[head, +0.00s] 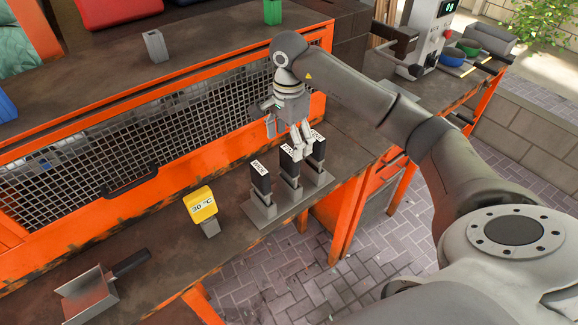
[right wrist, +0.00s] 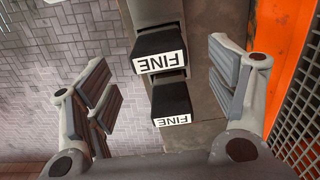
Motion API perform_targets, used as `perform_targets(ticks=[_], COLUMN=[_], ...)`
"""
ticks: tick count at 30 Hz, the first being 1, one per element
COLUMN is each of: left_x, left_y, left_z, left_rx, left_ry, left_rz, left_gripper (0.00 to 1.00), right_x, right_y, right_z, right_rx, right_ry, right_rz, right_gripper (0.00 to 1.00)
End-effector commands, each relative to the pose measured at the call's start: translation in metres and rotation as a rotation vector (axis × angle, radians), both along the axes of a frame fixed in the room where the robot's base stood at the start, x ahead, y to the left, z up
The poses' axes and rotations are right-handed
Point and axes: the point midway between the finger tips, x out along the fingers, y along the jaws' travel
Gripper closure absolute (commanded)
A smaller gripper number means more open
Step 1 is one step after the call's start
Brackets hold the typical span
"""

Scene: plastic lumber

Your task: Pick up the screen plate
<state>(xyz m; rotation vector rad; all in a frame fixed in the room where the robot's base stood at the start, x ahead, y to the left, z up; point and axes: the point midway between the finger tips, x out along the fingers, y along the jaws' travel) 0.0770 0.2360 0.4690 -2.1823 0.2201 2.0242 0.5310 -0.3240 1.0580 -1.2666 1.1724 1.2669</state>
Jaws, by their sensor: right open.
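Three screen plates with black handles and white labels stand upright in a row in a grey rack (head: 290,208) on the bench. They are the left plate (head: 261,180), the middle plate (head: 290,165) and the right plate (head: 319,150). In the right wrist view, two black handles read FINE, a nearer one (right wrist: 158,50) and another (right wrist: 171,100). My right gripper (head: 285,135) is open above and behind the rack. In its wrist view its fingers (right wrist: 165,82) spread on either side of the handles, apart from them. The plates' lower parts are mostly hidden. My left gripper is not in view.
A yellow 30 °C display (head: 202,205) stands left of the rack. A metal scoop (head: 92,290) lies at the front left. An orange-framed mesh panel (head: 130,150) rises behind the bench. The bench's front edge drops to brick paving (head: 270,270).

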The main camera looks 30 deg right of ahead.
Motion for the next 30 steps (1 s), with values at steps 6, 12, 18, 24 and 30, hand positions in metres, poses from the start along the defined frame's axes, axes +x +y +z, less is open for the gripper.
perform_targets(ticks=[6,12,18,24,30], left_x=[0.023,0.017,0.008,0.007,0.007], left_y=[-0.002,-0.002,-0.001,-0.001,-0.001], left_z=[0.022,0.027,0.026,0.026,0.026], left_rx=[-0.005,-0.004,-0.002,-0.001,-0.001], left_ry=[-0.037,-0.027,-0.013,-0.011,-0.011], left_rz=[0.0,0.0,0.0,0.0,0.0], left_gripper=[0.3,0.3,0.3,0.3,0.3], right_x=[-0.002,-0.001,-0.001,-0.001,-0.001], right_y=[0.0,0.0,0.0,0.0,0.0], right_z=[-0.021,-0.044,-0.048,-0.048,-0.048], right_rx=[0.003,0.001,0.001,0.001,0.001], right_ry=[0.006,0.003,0.0,0.0,0.0], right_rz=[0.0,0.0,0.001,0.001,0.0], right_gripper=[0.21,0.21,0.21,0.36,0.61])
